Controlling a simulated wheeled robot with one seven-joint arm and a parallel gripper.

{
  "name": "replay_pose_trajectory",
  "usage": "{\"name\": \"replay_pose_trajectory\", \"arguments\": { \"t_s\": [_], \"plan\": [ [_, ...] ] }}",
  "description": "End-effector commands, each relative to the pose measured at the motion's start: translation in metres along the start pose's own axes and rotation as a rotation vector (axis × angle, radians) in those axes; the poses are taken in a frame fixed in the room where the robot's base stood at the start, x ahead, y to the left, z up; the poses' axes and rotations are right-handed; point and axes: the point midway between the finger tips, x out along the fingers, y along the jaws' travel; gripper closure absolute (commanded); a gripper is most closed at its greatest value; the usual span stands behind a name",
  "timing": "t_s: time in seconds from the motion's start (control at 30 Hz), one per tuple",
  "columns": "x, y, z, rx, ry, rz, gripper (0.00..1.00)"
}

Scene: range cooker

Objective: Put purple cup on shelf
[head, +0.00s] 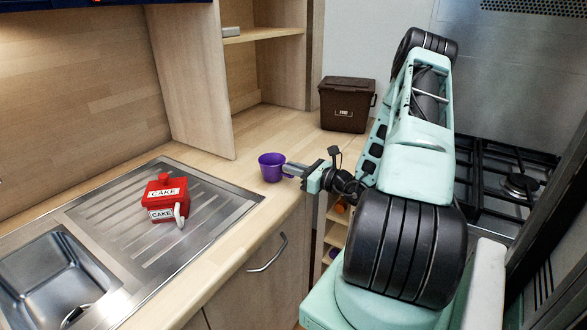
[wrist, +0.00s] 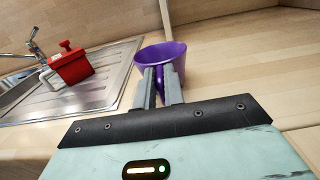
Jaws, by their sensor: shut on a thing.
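The purple cup (head: 271,167) is upright at the wooden counter's front edge, right of the sink drainer. It also shows in the wrist view (wrist: 165,58). My gripper (head: 287,170) reaches in from the right and is shut on the near side of the cup; in the wrist view the two grey fingers (wrist: 160,88) pinch it. I cannot tell whether the cup's base touches the counter. An open wooden shelf unit (head: 262,34) stands behind the counter, with a shelf board at upper height and an open space below.
A red cake tin (head: 166,198) stands on the steel drainer (head: 120,215), beside the sink. A dark brown lidded bin (head: 346,104) is at the back right of the counter. A gas hob (head: 500,185) lies right of my arm. The counter before the shelf unit is clear.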

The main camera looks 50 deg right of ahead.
Motion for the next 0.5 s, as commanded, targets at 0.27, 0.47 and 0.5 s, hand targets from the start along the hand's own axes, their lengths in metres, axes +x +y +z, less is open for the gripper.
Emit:
{"name": "replay_pose_trajectory", "arguments": {
  "t_s": [0.27,0.47,0.5],
  "plan": [
    [-0.0001,0.0000,-0.0028,0.000,0.000,0.000,0.68],
    [0.0000,0.0000,-0.0026,0.000,0.000,0.000,0.68],
    [0.0000,0.0000,-0.0016,0.000,0.000,0.000,0.68]
  ]
}}
